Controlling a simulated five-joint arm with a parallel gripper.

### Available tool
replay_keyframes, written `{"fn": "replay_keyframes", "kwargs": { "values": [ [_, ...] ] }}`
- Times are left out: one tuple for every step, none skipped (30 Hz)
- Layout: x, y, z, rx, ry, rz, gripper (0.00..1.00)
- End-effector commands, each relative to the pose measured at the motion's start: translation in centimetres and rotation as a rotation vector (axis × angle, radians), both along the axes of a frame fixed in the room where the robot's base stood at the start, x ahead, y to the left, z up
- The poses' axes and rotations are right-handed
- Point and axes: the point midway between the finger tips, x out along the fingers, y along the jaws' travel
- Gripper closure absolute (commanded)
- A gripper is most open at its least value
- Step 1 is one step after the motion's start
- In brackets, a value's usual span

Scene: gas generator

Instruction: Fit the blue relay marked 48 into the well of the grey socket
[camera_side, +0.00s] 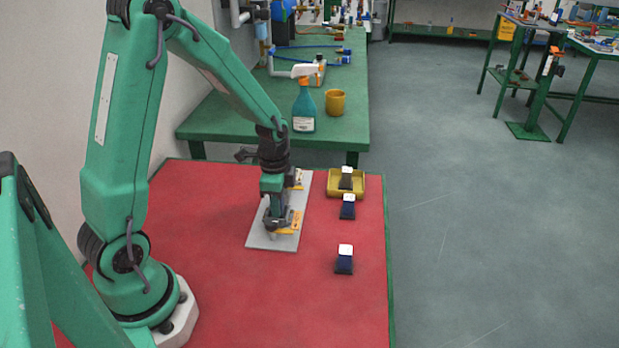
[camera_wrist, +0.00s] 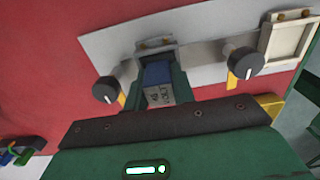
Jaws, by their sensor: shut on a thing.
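The blue relay (camera_wrist: 157,74) shows in the wrist view with a pale label (camera_wrist: 159,97) that appears to read 48. My gripper (camera_wrist: 157,90) is shut on it, with green jaws along its sides. The relay's far end is at the dark socket (camera_wrist: 155,50) on the grey plate (camera_wrist: 205,77). I cannot tell how deep it sits in the well. In the side view my gripper (camera_side: 276,218) points down low over the grey plate (camera_side: 262,238) and hides the relay and socket.
Black knobs (camera_wrist: 247,62) with yellow tabs flank the socket closely. Dark blue blocks with white tops stand on the red mat (camera_side: 344,260) (camera_side: 348,207), with another in the yellow tray (camera_side: 333,192). The mat's front is clear.

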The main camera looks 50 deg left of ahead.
Motion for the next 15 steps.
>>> {"fn": "replay_keyframes", "kwargs": {
  "values": [
    [0.01,0.0,0.03,0.0,0.0,0.0,0.99],
    [0.01,0.0,0.03,0.0,0.0,0.0,0.99],
    [0.01,0.0,0.03,0.0,0.0,0.0,0.99],
    [0.01,0.0,0.01,0.0,0.0,0.0,0.99],
    [0.01,0.0,-0.04,0.0,0.0,0.0,0.99],
    [0.01,0.0,-0.12,0.0,0.0,0.0,0.99],
    [0.01,0.0,-0.18,0.0,0.0,0.0,0.99],
    [0.02,0.01,-0.25,0.0,0.0,0.0,0.99],
    [0.02,0.01,-0.33,0.0,0.0,0.0,0.99],
    [0.01,0.0,-0.4,0.0,0.0,0.0,0.99],
    [0.01,0.0,-0.48,0.0,0.0,0.0,0.99],
    [0.01,0.0,-0.58,0.0,0.0,0.0,0.99],
    [0.01,0.0,-0.67,0.0,0.0,0.0,0.99],
    [0.01,0.0,-0.76,0.0,0.0,0.0,0.99],
    [0.0,0.0,-0.89,0.0,0.0,0.0,0.99]
  ]
}}
